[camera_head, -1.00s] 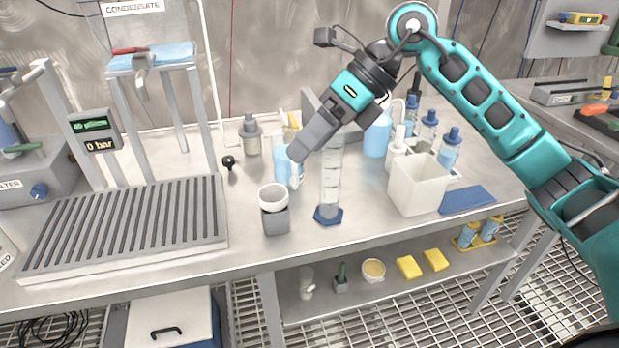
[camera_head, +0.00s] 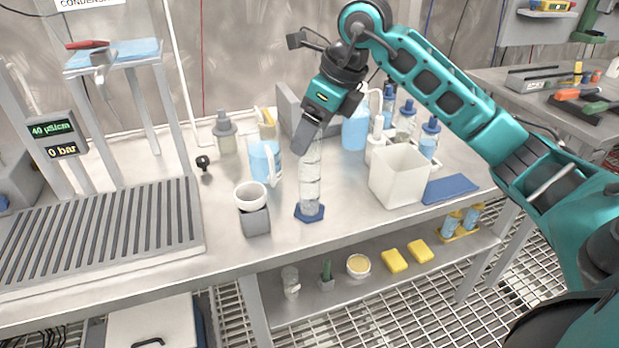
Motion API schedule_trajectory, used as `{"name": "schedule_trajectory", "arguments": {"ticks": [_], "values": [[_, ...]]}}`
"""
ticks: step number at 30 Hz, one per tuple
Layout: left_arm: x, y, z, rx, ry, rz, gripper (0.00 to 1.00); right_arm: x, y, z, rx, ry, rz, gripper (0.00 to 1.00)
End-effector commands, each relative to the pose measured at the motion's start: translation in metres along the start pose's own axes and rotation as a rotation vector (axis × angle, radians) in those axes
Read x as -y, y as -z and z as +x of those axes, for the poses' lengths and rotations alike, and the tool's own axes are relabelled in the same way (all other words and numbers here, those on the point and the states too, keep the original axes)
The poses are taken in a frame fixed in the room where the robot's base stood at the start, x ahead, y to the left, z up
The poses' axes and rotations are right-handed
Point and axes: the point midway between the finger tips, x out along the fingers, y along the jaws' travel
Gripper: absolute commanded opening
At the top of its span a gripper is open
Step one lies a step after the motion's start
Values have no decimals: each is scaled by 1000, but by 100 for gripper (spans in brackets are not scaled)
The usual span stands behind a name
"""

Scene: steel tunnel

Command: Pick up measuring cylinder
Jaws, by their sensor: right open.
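The measuring cylinder (camera_head: 311,180) is clear and tall with a blue foot (camera_head: 309,212). It stands upright on the steel bench. My right gripper (camera_head: 301,146) comes in from the upper right and points down at the cylinder's upper part. It is open. Its fingers overlap the cylinder's top in the head view and hide the rim. I cannot tell whether they touch it or are around it. My left gripper is not in view.
Left of the cylinder are a white cup on a grey block (camera_head: 254,220) and a blue-and-white jug (camera_head: 266,162). Right are a white square container (camera_head: 398,174), a blue mat (camera_head: 449,188) and several blue-capped bottles. Bare bench (camera_head: 340,222) lies in front.

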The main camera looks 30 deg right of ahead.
Motion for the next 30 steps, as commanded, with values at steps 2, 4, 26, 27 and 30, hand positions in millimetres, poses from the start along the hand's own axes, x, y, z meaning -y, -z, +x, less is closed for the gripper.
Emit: {"name": "schedule_trajectory", "arguments": {"ticks": [2,4,26,27,30], "values": [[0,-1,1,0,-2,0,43,0,2,16,-4,-5,0,76],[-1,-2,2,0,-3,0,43,0,2,26,-1,-4,0,76],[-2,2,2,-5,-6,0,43,1,2,40,0,-1,-1,43],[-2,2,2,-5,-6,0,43,1,2,40,0,-1,-1,40],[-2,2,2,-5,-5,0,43,1,2,39,0,-1,-1,30]]}}
